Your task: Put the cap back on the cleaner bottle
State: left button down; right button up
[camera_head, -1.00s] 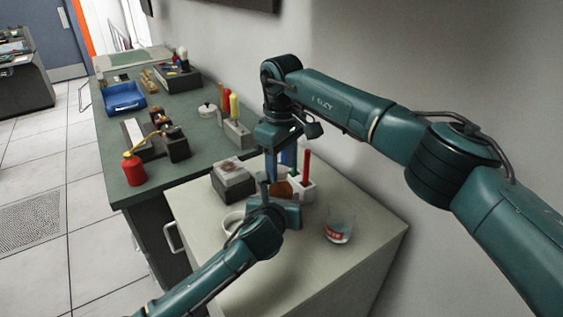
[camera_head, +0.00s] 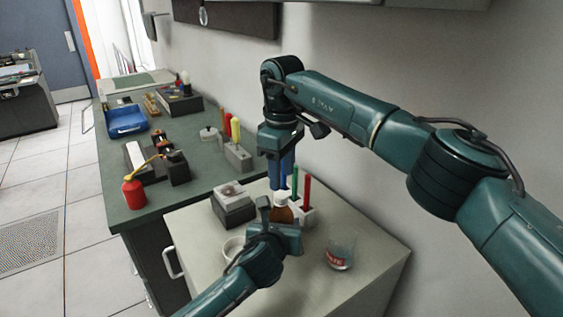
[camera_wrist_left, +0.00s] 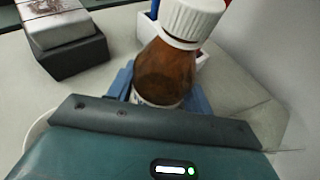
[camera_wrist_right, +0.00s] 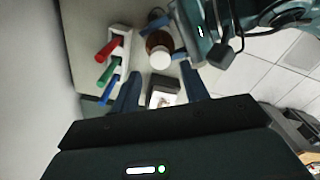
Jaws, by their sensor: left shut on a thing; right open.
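The brown cleaner bottle (camera_head: 283,214) stands on the light cabinet top, with the white cap (camera_head: 281,198) on its neck. In the left wrist view the cap (camera_wrist_left: 193,20) sits straight over the neck of the bottle (camera_wrist_left: 165,72), with no gap that I can see. My left gripper (camera_head: 275,216) is shut on the bottle's body, below the cap. My right gripper (camera_head: 281,178) is open and empty above the cap, fingers pointing down. In the right wrist view the cap (camera_wrist_right: 160,60) lies beyond the open fingers (camera_wrist_right: 160,90), apart from them.
A white holder with red, green and blue markers (camera_head: 305,195) stands close behind the bottle. A dark box with a pale top (camera_head: 232,200) is left of it.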

jog(key=n, duration=0.6)
jog(key=shift+r, duration=0.3)
jog(key=n, duration=0.6)
jog(key=shift+r+n, duration=0.2)
jog(key=shift+n, duration=0.1)
jog(key=n, duration=0.6)
jog(key=shift+r, duration=0.25)
jog(key=n, duration=0.4)
jog(key=shift+r, duration=0.1)
jog(key=n, duration=0.4)
jog(key=shift+r, duration=0.15)
jog(key=n, duration=0.6)
jog(key=shift+r+n, duration=0.25)
jog(key=shift+n, duration=0.15)
jog(key=n, duration=0.6)
jog(key=shift+w+a+r, duration=0.1)
jog(key=shift+r, duration=0.1)
jog(key=n, duration=0.4)
jog(key=shift+r, duration=0.15)
